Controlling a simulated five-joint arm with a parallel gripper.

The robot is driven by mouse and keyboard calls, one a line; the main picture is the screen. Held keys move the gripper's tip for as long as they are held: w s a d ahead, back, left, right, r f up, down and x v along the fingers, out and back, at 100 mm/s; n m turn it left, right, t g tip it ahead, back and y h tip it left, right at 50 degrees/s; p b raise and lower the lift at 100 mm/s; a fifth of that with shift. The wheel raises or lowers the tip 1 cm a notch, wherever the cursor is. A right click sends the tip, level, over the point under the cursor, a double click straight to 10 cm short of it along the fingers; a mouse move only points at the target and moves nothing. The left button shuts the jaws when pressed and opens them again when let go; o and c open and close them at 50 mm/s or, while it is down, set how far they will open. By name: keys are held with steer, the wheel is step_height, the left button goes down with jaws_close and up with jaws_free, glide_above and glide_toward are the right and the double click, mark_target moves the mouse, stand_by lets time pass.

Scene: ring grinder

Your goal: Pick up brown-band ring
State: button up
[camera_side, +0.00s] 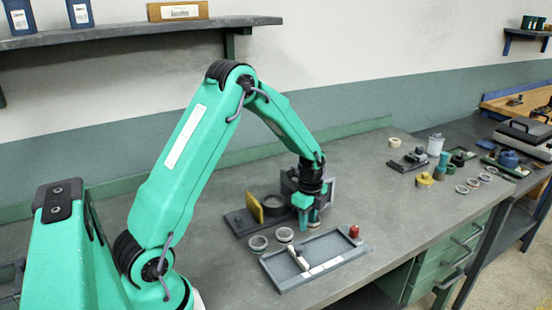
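Small pale-topped rings lie on the grey bench near the tray. One ring (284,235) shows a brownish band and sits left of my gripper. Another ring (258,244) with a dark greenish band sits further left. My gripper (309,218) points down just right of the brownish ring, in front of the grinder (240,222). A pale ring-like shape (314,224) shows right at its fingertips. Whether the fingers are open or touch that shape is too small to tell. Band colours are hard to read.
Several more rings (461,189) and small tools stand at the right. The bench's middle is clear.

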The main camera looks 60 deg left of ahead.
jaws_close()
steer(key=shift+r, duration=0.15)
stand_by(0.4)
steer(key=shift+r, duration=0.55)
steer(key=r, duration=0.3)
steer(key=shift+d+r, duration=0.1)
steer(key=shift+d, duration=0.2)
steer(key=s+d+r, duration=0.3)
steer(key=d+r, duration=0.3)
steer(key=d, duration=0.4)
steer(key=shift+d+r, duration=0.25)
steer(key=shift+d, duration=0.15)
